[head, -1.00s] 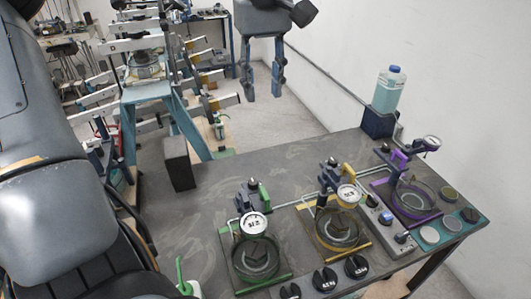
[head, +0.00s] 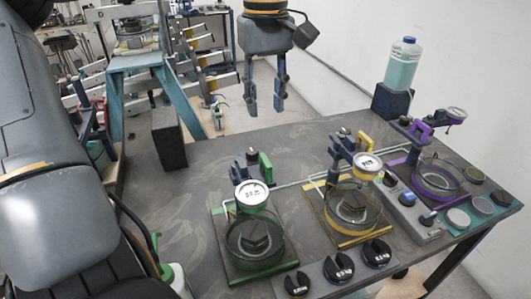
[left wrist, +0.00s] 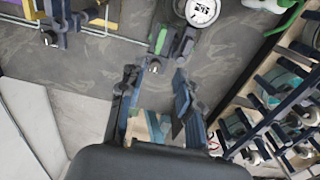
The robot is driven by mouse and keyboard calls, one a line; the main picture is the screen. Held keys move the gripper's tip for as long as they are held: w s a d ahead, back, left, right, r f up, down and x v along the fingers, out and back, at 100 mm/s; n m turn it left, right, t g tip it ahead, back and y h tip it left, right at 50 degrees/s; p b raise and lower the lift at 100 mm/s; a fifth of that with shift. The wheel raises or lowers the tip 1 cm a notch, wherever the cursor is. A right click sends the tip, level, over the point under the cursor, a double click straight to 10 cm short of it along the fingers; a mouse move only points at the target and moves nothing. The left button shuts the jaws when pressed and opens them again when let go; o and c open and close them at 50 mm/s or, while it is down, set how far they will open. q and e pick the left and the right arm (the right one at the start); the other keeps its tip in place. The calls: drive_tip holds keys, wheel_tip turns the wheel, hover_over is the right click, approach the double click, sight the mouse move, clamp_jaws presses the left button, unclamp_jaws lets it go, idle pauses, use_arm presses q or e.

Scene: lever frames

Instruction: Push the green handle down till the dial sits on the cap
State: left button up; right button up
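The green handle (head: 265,165) stands upright on a dark clamp at the back of the green-edged station, at the near left of the table. Its white dial (head: 251,195) is at the front of the clamp, above a clear round vessel with a green ring (head: 240,257). A dark angular piece (head: 258,239) shows inside; I cannot tell whether it is the cap. My left gripper (head: 266,106) is open and empty, beyond the table's back edge. In the left wrist view, the green handle (left wrist: 158,40) and dial (left wrist: 202,10) lie ahead of the open fingers (left wrist: 155,98). My right gripper is not in view.
Similar stations with a yellow handle (head: 363,143) and a purple handle (head: 421,132) stand to the right. Black knobs (head: 338,268) line the front. A bottle (head: 403,65) stands at the back right. The table's left part (head: 185,205) is mostly clear.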

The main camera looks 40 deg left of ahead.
sight(265, 159)
use_arm(q)
wheel_tip(265, 159, down, 12)
drive_tip(key=shift+f+p, duration=0.1)
drive_tip(key=shift+p, duration=0.2)
clamp_jaws()
